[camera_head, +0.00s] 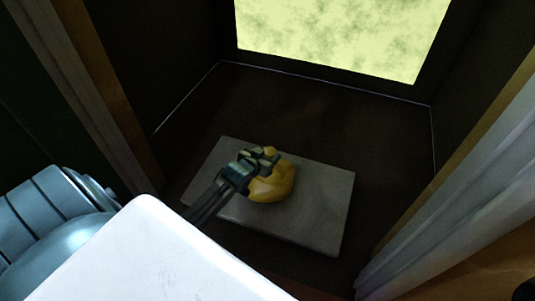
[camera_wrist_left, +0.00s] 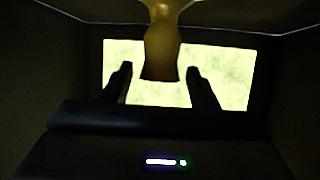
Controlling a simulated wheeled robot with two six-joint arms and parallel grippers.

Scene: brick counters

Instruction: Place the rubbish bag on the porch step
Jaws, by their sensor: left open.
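The yellow rubbish bag (camera_head: 272,184) sits on the grey slab of the porch step (camera_head: 317,211) in the head view, near the slab's middle. My left gripper (camera_head: 266,157) is at the bag's upper left side, by its knotted top. In the left wrist view, the bag's neck (camera_wrist_left: 161,50) hangs in from the top, between the two spread fingers of my left gripper (camera_wrist_left: 160,88). Gaps show on both sides of the neck, so the fingers are open around it. The bag's underside is hidden. My right gripper is in neither view.
A doorway with wooden frame posts (camera_head: 128,120) and pale curtains (camera_head: 455,175) bounds the space on both sides. Dark floor (camera_head: 330,120) surrounds the slab. A bright yellow-green panel (camera_head: 340,30) is at the back. The slab's right part is bare.

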